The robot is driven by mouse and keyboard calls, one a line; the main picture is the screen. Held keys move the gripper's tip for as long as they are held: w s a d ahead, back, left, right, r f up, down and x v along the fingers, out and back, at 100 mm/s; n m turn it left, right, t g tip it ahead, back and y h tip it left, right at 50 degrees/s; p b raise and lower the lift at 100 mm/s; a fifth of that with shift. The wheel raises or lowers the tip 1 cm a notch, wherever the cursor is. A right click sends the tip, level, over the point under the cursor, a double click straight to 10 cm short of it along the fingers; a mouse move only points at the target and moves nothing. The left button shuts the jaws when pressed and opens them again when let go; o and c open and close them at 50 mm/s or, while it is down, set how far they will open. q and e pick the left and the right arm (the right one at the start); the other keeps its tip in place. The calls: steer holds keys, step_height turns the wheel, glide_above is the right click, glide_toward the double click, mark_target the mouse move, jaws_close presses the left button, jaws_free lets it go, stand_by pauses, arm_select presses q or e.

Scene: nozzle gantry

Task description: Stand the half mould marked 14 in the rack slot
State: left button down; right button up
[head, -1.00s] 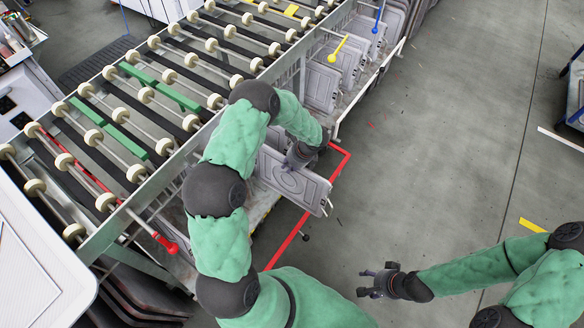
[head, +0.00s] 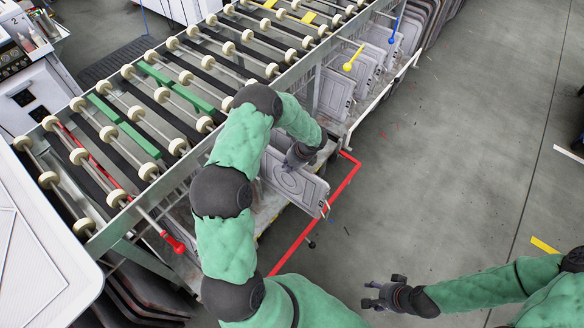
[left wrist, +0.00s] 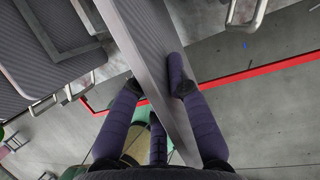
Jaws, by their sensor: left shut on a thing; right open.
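A grey half mould (head: 296,187) with a raised oval on its face is upright on edge beside the roller conveyor, above the red floor line. My left gripper (head: 300,158) is shut on its upper edge. In the left wrist view, the fingers of my left gripper (left wrist: 160,100) lie on both sides of the half mould (left wrist: 150,50). No number can be read on it. My right gripper (head: 380,297) is open and empty over the bare floor at the lower right. The rack (head: 342,128) under the conveyor's side holds several similar grey plates; my arm partly hides its near end.
The roller conveyor (head: 170,84) runs along the left. A red-knobbed lever (head: 173,241), a yellow-knobbed lever (head: 353,57) and a blue-knobbed lever (head: 396,30) stick out from its side. The floor (head: 450,150) to the right is open.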

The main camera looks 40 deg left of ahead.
arm_select(q)
steer(key=shift+w+a+r, duration=0.15)
steer(key=shift+a, duration=1)
steer(key=shift+d+f+b, duration=0.1)
steer(key=shift+f+b, duration=0.4)
steer(key=shift+f, duration=0.15)
steer(key=shift+f, duration=0.1)
steer(key=c, duration=1.1)
jaws_free()
steer(key=shift+c, duration=0.2)
steer(key=shift+s+d+f, duration=0.15)
steer(key=shift+s+f, duration=0.05)
steer(key=shift+v, duration=4.15)
steer(key=shift+w, duration=0.1)
